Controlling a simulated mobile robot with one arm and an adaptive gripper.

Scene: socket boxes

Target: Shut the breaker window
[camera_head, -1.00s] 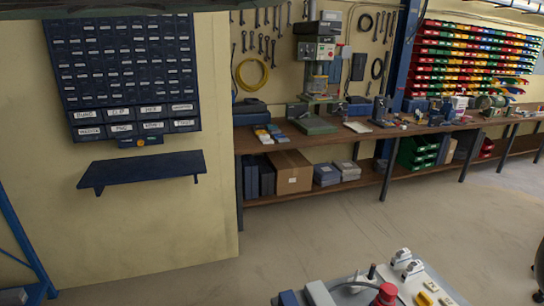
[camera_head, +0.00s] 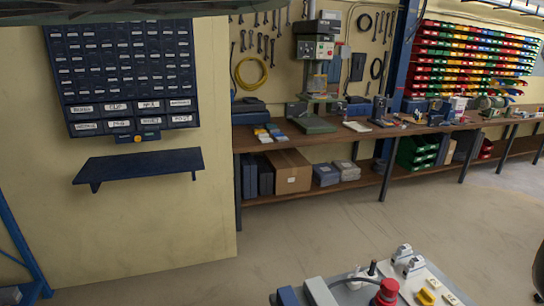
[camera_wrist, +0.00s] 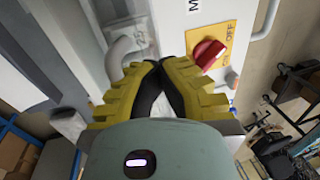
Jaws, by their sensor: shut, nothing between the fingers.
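My gripper (camera_wrist: 160,68) has yellow ribbed fingers with dark inner pads, and its tips meet with nothing between them. It is in front of a white panel (camera_wrist: 167,25) with a red rotary knob (camera_wrist: 207,53) on a yellow plate marked OFF, to the right of the tips. In the head view, a socket-box board (camera_head: 345,284) shows at the bottom, with a red button (camera_head: 388,291). My gripper does not show there.
A workbench (camera_head: 350,134) with tools runs along the back wall. A drawer cabinet (camera_head: 133,131) and a dark shelf (camera_head: 138,166) are on the left wall. The floor (camera_head: 300,235) between board and bench is clear. Cardboard boxes (camera_wrist: 15,155) show at lower left in the wrist view.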

